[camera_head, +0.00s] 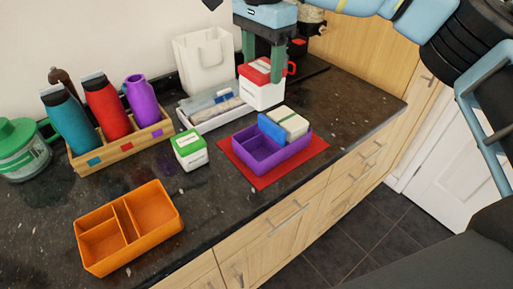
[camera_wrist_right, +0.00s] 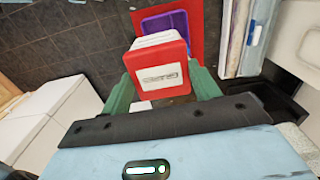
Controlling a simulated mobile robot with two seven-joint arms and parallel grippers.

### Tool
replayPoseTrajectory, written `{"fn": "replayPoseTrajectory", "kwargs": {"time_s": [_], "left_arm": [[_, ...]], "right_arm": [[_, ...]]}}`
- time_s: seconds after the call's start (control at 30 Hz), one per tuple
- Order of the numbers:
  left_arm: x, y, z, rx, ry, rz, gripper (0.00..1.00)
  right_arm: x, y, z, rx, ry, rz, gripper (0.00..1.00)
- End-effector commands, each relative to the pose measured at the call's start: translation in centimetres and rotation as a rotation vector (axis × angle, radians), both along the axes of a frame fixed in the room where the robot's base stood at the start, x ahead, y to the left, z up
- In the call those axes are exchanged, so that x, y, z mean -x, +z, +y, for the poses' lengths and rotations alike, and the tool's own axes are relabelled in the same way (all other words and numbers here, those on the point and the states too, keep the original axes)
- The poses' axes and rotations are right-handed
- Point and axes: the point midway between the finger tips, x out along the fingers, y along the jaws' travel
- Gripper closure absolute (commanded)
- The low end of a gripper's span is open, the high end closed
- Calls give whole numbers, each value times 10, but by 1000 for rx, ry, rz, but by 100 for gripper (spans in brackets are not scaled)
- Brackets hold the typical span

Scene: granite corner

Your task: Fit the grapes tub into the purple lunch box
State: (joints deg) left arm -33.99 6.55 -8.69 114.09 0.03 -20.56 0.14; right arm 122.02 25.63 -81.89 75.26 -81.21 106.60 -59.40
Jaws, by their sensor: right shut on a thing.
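My right gripper (camera_head: 263,70) has green fingers and is shut on a white tub with a red lid (camera_head: 262,93). In the right wrist view the gripper (camera_wrist_right: 162,88) grips this tub (camera_wrist_right: 160,70) at its sides; its label is too small to read. I cannot tell whether its base touches the counter. The purple lunch box (camera_head: 263,163) sits to the front of it, with a bare compartment at the left and front. A blue block (camera_head: 271,128) and a cream-topped tub (camera_head: 290,123) stand in its back right part. My left gripper is not in view.
The lunch box stands on a red mat (camera_head: 314,154). A white tub with a green lid (camera_head: 190,150) stands left of it, and a white tray (camera_head: 207,119) lies behind.

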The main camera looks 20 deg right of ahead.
Motion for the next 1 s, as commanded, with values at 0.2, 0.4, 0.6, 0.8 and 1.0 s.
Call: {"fn": "replayPoseTrajectory", "kwargs": {"time_s": [0.2, 0.4, 0.6, 0.8, 1.0], "left_arm": [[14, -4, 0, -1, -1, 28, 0], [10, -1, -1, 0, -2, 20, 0], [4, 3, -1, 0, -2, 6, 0], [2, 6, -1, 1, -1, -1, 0], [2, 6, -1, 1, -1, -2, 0]], "right_arm": [[0, -6, 0, 0, 0, 1, 77], [0, -45, -1, 2, 1, 2, 77], [1, -91, -1, 1, 1, 1, 77], [1, -124, -1, 1, 1, -1, 77], [0, -135, 0, 0, 0, -2, 77]]}}
